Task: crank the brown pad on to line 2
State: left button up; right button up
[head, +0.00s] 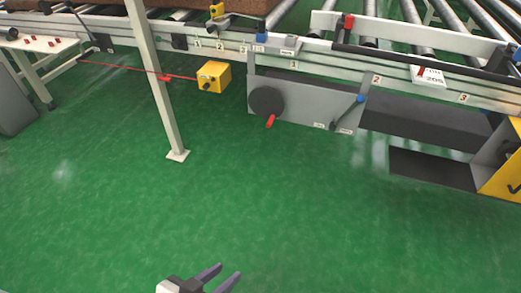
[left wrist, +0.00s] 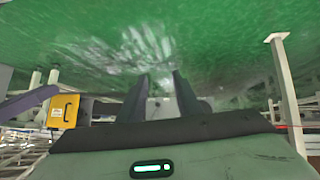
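The brown pad (head: 205,5) lies on the conveyor at the top of the head view, cut off by the frame edge. A dark round crank wheel (head: 266,101) with a red handle (head: 271,120) hanging low is on the grey front panel below the rail. Number labels run along the rail, with a 1 (head: 294,64), a 2 (head: 376,79) and a 3 (head: 463,98). My left gripper (head: 229,271) is open and empty over the green floor, well short of the crank. Its parted fingers also show in the left wrist view (left wrist: 160,82). My right gripper is out of view.
A white post (head: 160,90) stands left of the crank. A yellow box (head: 213,77) hangs beside it with a red cord. A lever with a blue knob (head: 360,98) is right of the crank. A yellow-sided unit (head: 505,185) stands far right. The green floor (head: 290,200) is clear.

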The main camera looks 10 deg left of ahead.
aim_at(267, 103)
jog(key=z, duration=0.9)
jog(key=i, duration=1)
jog(key=u, duration=0.95)
jog(key=i, duration=0.55)
jog(key=u, duration=0.45)
